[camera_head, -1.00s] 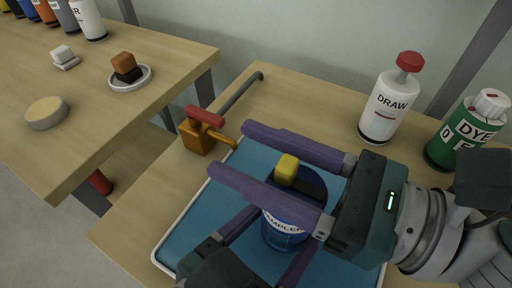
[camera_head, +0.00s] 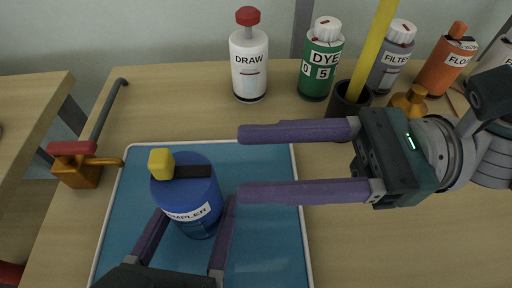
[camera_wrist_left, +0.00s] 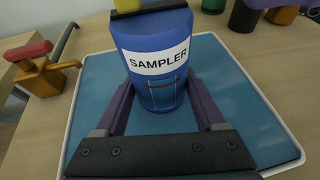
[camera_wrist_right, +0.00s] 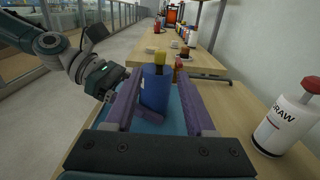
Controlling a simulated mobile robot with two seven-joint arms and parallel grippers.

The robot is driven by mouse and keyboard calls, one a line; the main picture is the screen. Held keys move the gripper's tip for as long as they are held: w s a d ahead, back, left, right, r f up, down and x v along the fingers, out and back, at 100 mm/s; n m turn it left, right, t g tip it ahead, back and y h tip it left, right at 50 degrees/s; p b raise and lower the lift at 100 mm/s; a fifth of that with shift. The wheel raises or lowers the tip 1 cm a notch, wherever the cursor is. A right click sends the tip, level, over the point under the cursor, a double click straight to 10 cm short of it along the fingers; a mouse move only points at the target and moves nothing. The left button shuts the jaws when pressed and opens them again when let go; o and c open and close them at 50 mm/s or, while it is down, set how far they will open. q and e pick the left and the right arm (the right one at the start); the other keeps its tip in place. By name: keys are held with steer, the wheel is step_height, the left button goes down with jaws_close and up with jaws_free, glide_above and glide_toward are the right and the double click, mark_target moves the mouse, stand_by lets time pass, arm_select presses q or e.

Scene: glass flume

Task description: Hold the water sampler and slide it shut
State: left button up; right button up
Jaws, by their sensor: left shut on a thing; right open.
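The water sampler (camera_head: 189,198) is a blue cylinder with a white SAMPLER label, standing upright on the blue tray (camera_head: 268,262). A black slide with a yellow knob (camera_head: 161,164) lies across its top. My left gripper (camera_head: 195,208) comes from below in the head view and is shut on the sampler's lower body, a finger on each side; the left wrist view shows the label (camera_wrist_left: 158,58) between them. My right gripper (camera_head: 240,164) is open and empty to the right of the sampler, fingers pointing left. In the right wrist view the sampler (camera_wrist_right: 155,88) stands beyond its fingers.
An orange tap with a red handle (camera_head: 72,148) stands left of the tray. A DRAW bottle (camera_head: 249,60), a green DYE bottle (camera_head: 321,62), a dark cup (camera_head: 347,98) with a yellow rod and a FILTER bottle (camera_head: 391,62) stand behind. Another table (camera_head: 25,105) is at left.

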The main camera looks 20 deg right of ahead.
arm_select(q)
steer(key=o, duration=1.5)
